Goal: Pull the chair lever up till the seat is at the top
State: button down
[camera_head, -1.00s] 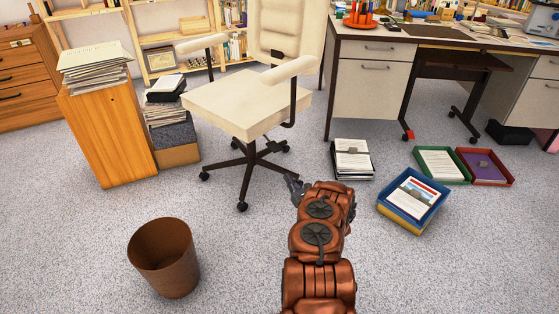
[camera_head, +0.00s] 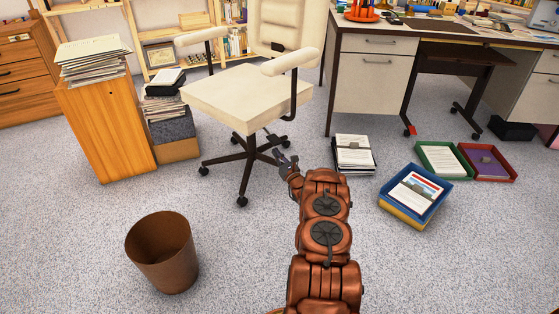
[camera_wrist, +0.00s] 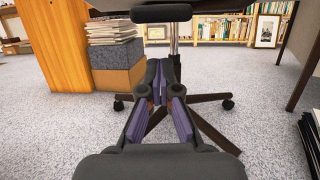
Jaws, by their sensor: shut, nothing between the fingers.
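The office chair has a cream seat (camera_head: 245,97) on a dark star base. Its lever (camera_head: 272,136) is a small dark piece under the seat's right side, partly hard to make out. In the wrist view a dark bar, apparently the lever's paddle (camera_wrist: 160,13), spans the top centre, in front of the metal column (camera_wrist: 174,38). My gripper (camera_head: 283,158) is by the right side of the chair base, low under the seat edge. In the wrist view my gripper (camera_wrist: 163,70) is shut and empty, its tips below the bar and apart from it in the picture.
A paper stack (camera_head: 354,154) and a blue tray (camera_head: 415,194) lie on the floor right of my arm. A brown bin (camera_head: 162,252) stands front left. A desk (camera_head: 372,80) is at the right, and a wooden cabinet (camera_head: 108,130) at the left. The carpet between is clear.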

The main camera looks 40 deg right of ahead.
jog(key=shift+r+b, duration=0.5)
jog(key=shift+r, duration=1.05)
jog(key=shift+r, duration=0.2)
